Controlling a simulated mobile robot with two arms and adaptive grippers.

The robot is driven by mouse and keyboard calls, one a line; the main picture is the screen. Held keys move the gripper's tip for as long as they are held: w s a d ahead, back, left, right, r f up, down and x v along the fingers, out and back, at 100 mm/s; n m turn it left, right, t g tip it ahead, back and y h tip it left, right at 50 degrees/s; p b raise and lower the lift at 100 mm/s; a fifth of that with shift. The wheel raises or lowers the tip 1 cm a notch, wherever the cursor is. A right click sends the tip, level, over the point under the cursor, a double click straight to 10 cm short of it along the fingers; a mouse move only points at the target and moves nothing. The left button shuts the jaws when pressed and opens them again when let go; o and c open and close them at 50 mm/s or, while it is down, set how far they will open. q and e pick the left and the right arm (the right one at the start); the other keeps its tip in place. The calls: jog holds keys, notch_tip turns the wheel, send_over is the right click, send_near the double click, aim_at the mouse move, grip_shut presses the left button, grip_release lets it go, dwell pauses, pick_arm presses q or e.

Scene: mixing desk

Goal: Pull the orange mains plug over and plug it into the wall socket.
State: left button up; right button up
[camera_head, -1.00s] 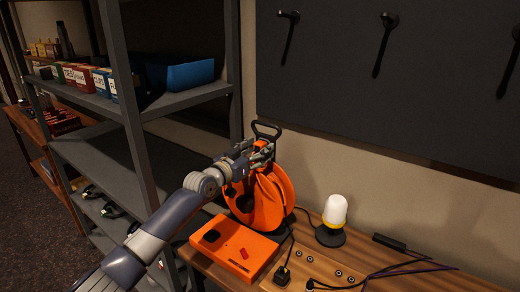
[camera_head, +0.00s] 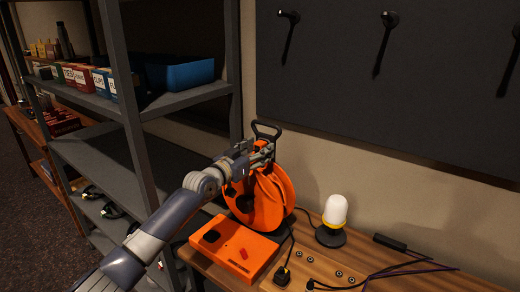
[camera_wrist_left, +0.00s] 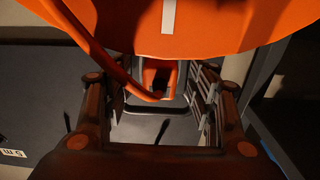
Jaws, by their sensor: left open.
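The orange cable reel (camera_head: 262,203) stands upright on the bench against the wall. My left gripper (camera_head: 266,150) is open at the upper front of the reel, just below its black handle. In the left wrist view an orange block with a dark patch (camera_wrist_left: 158,75), apparently the orange mains plug, sits between the open fingers (camera_wrist_left: 163,92). An orange cable (camera_wrist_left: 100,58) curves down to it from the upper left. Contact with the fingers cannot be told. In the head view the plug is hidden by my gripper. I cannot make out the wall socket. My right gripper is out of view.
An orange box (camera_head: 235,248) lies before the reel. A white lamp (camera_head: 335,212) stands right of it. A black plug (camera_head: 282,277) and dark cables lie on the bench. A grey shelf post (camera_head: 137,135) rises left of my arm. A dark board (camera_head: 400,90) hangs on the wall.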

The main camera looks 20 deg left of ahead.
aim_at(257, 150)
pick_arm(q)
grip_shut()
jog(key=shift+s+p, duration=0.15)
jog(key=shift+p, duration=0.15)
jog(key=shift+p+v, duration=0.65)
jog(key=shift+v, duration=0.35)
jog(key=shift+p+v, duration=1.15)
jog(key=shift+v, duration=0.5)
jog(key=shift+s+a, duration=0.15)
jog(key=shift+s, duration=0.05)
